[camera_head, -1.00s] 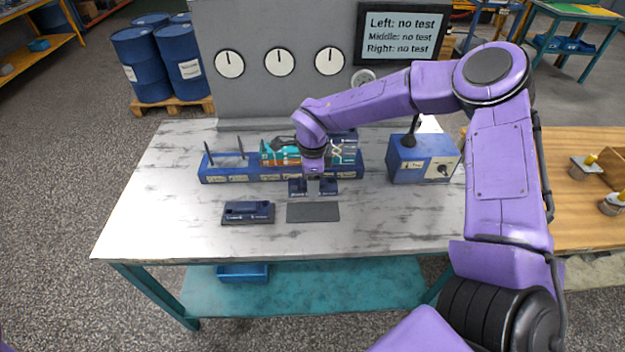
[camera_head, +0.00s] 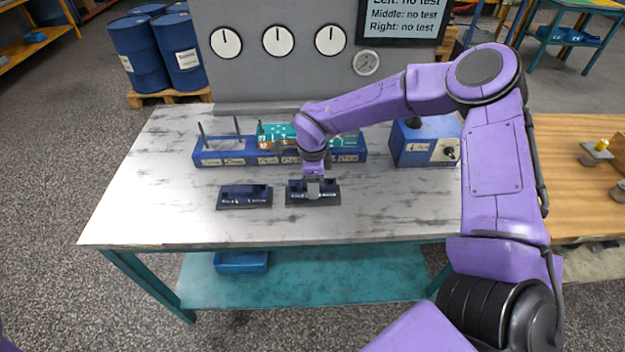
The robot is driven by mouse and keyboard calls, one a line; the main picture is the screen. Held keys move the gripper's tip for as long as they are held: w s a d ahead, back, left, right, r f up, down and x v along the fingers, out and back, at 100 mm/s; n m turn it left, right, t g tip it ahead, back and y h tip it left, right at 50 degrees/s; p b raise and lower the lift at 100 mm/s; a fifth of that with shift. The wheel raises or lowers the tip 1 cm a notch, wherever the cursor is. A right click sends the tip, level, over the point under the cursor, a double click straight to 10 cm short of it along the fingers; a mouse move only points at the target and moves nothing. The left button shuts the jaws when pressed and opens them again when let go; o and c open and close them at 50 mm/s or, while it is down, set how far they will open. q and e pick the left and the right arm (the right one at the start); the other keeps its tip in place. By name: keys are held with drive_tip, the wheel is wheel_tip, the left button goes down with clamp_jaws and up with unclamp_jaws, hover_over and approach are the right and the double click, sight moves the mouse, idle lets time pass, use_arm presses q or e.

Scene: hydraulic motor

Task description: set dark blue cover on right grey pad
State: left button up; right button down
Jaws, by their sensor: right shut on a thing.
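The dark blue cover (camera_head: 298,193) is in my right gripper (camera_head: 313,190), which is shut on it. The cover is level and at the right grey pad (camera_head: 331,203), covering most of it; only a thin rim of the pad shows. I cannot tell whether the cover touches the pad or hovers just above it. A second dark blue part (camera_head: 245,196) lies on another grey pad to the left. My left gripper is not in view.
Behind the pads stands a long blue fixture (camera_head: 225,160) with upright pins and a teal part (camera_head: 275,135). A blue box with a knob (camera_head: 425,145) stands to the right. The table (camera_head: 150,210) is clear at front and left.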

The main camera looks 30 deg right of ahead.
drive_tip(key=shift+f+b, duration=0.35)
drive_tip(key=shift+f, duration=0.4)
idle(0.5)
drive_tip(key=shift+c, duration=1.6)
unclamp_jaws()
drive_tip(key=shift+r, duration=0.1)
wheel_tip(320, 180, up, 10)
drive_tip(key=shift+r+b, duration=0.2)
drive_tip(key=shift+b, duration=0.3)
